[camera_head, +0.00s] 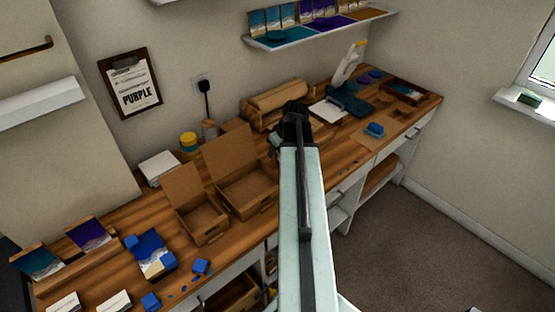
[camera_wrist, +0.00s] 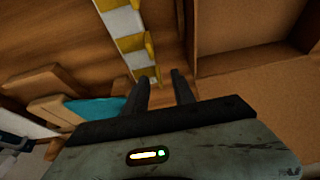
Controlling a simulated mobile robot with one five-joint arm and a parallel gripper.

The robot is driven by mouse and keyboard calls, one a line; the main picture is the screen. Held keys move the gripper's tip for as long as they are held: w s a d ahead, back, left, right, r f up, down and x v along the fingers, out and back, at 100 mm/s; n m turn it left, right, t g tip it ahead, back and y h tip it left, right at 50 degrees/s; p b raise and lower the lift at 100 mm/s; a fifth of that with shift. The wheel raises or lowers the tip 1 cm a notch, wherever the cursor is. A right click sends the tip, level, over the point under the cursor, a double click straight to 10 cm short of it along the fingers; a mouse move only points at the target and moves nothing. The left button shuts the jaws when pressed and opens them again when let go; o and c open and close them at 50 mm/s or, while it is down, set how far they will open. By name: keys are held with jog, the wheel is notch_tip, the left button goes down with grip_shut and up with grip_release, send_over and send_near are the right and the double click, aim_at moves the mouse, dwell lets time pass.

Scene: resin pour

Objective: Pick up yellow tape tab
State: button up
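A white strip (camera_wrist: 124,22) with several yellow tape tabs (camera_wrist: 134,42) across it lies on the wooden surface in the wrist view. The end yellow tape tab (camera_wrist: 148,72) is just beyond my gripper's left fingertip. My gripper (camera_wrist: 161,76) is open, with its two dark fingers apart and nothing seen held between them. Whether a finger touches the tab, I cannot tell. In the head view my gripper (camera_head: 297,108) is over the back part of the workbench (camera_head: 350,155). I cannot make out the tape strip there; my arm covers part of that area.
A cardboard box (camera_wrist: 245,25) stands close right of the fingers. A teal item (camera_wrist: 95,109) and wooden pieces (camera_wrist: 45,82) are at left. In the head view, open cardboard boxes (camera_head: 240,180) stand left of my arm. A teal stand (camera_head: 350,102) stands right of my gripper.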

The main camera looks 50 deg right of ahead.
jog(key=shift+r, duration=0.1)
grip_shut()
jog(key=shift+r, duration=0.1)
jog(key=shift+r+p, duration=0.25)
jog(key=shift+p, duration=0.15)
notch_tip(320, 180, up, 3)
jog(key=p, duration=0.3)
jog(key=shift+r, duration=0.1)
jog(key=s+d+r+p, duration=0.1)
jog(key=s+d, duration=0.8)
jog(key=s, duration=0.4)
jog(key=shift+s, duration=0.2)
